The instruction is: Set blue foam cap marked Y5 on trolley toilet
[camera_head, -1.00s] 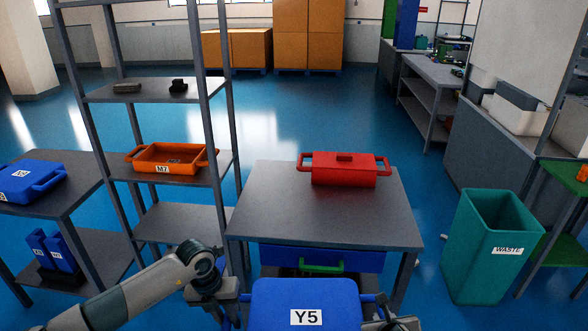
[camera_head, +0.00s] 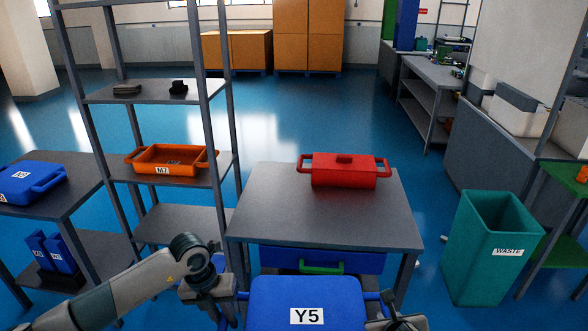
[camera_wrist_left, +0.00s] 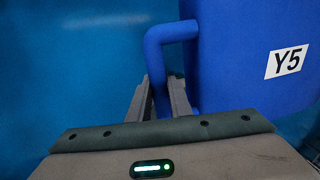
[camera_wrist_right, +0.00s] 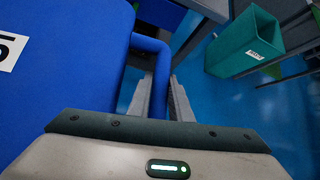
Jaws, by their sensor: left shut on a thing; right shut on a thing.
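The blue foam cap marked Y5 (camera_head: 306,293) is at the bottom centre of the head view, in front of the grey table. It also fills much of the left wrist view (camera_wrist_left: 235,60) and the left of the right wrist view (camera_wrist_right: 60,70). My left gripper (camera_wrist_left: 162,100) is shut on the cap's left handle. My right gripper (camera_wrist_right: 162,98) is shut on its right handle. In the head view my left gripper (camera_head: 228,310) is at the cap's left side and my right gripper (camera_head: 390,318) is partly cut off. I see no toilet or trolley.
A grey table (camera_head: 300,225) ahead bears a red lidded box (camera_head: 344,172), with a blue drawer with a green handle below its top. A shelf rack with an orange M7 tray (camera_head: 172,160) stands left.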

